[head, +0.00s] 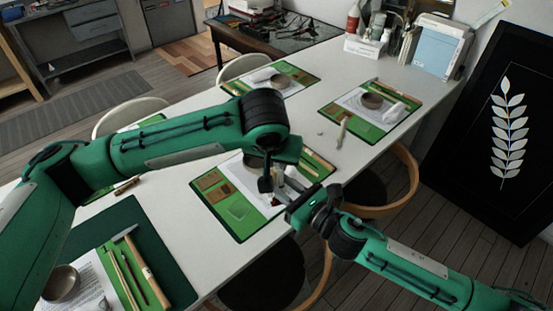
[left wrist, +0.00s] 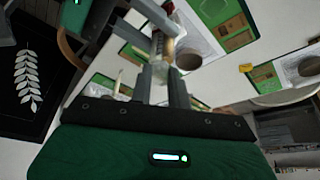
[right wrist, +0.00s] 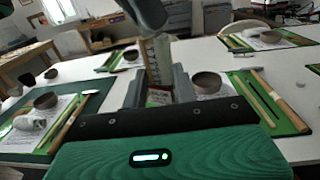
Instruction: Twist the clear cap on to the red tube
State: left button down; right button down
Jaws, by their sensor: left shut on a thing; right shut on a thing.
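My left gripper (head: 268,188) and my right gripper (head: 291,194) meet over the table. In the right wrist view my right gripper (right wrist: 158,88) is shut on the red tube (right wrist: 158,97), which shows red low between the fingers and a pale, printed part above. In the left wrist view my left gripper (left wrist: 162,80) is shut on a pale piece, the clear cap (left wrist: 160,70), in line with the tube (left wrist: 168,28). The two look end to end; I cannot tell whether the threads are engaged. In the head view the fingers hide most of both.
The long white table (head: 318,168) has several green mats with bowls and tools. A mat with a bowl (head: 252,163) lies just below my grippers. A small pale tool (head: 342,132) lies to the right. A chair (head: 400,185) stands at the right edge.

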pick_arm(q)
jog(key=m, duration=0.1)
jog(key=m+h, duration=0.1)
jog(key=m, duration=0.2)
jog(key=shift+w+a+g, duration=0.1)
jog(key=shift+a+g, duration=0.15)
jog(key=shift+g, duration=0.15)
jog(key=m+g+h, duration=0.1)
jog(key=m, duration=0.3)
jog(key=shift+w+a, duration=0.1)
jog(key=shift+w, duration=0.05)
jog(key=m, duration=0.2)
jog(key=m+g+h, duration=0.1)
jog(key=m, duration=0.1)
jog(key=shift+w+g, duration=0.15)
jog(key=shift+g, duration=0.15)
jog(key=m, duration=0.1)
jog(key=m+g, duration=0.1)
jog(key=m, duration=0.1)
jog(key=m+g, duration=0.1)
jog(key=m, duration=0.1)
jog(key=shift+w, duration=0.25)
jog(key=c, duration=1.3)
grip_release()
jog(key=shift+o, duration=0.2)
jog(key=v, duration=1.2)
jog(key=shift+s, duration=0.1)
